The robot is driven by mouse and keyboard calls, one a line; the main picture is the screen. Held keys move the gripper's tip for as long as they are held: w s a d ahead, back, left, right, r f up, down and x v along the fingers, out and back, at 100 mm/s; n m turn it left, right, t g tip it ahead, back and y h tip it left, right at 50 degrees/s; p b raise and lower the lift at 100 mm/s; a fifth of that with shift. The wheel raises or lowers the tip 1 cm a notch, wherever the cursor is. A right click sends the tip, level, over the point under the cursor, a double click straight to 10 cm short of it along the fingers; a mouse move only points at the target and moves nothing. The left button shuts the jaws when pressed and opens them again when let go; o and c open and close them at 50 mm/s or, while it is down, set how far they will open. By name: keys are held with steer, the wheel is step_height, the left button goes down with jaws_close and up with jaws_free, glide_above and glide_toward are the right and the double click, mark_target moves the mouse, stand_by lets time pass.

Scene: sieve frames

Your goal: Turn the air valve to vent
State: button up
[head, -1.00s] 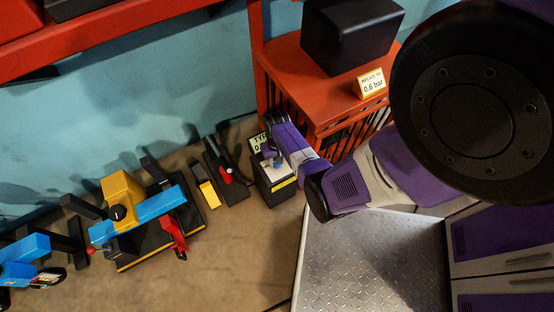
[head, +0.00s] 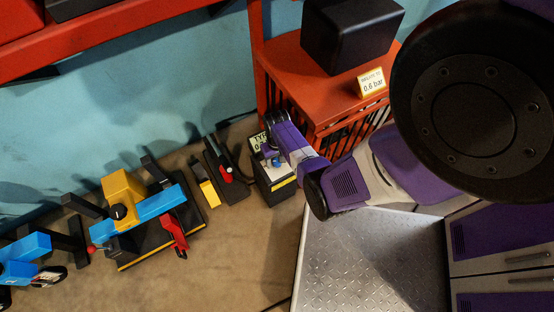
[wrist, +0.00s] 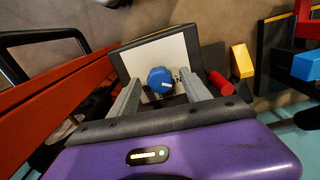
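The air valve is a blue knob (head: 277,162) on the pale top of a black box with a yellow stripe (head: 278,188) on the floor. In the wrist view the round blue knob (wrist: 160,80) bears a small white mark and stands on the pale panel (wrist: 150,55). My gripper (wrist: 160,88) is open, with one grey finger on each side of the knob. Gaps show between the fingers and the knob, and I see no contact. In the head view my gripper (head: 273,150) is over the box and its fingers are partly hidden.
A red cabinet (head: 315,95) carries a black box (head: 350,35) and a "0.6 bar" card (head: 372,83). A partly hidden label card (head: 258,142) stands behind the valve box. Black-and-red and yellow parts (head: 220,165) and a blue-yellow machine (head: 125,195) stand left.

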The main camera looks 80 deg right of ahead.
mark_target(277, 161)
steer(key=shift+r+p, duration=1.45)
steer(key=shift+r, duration=2.45)
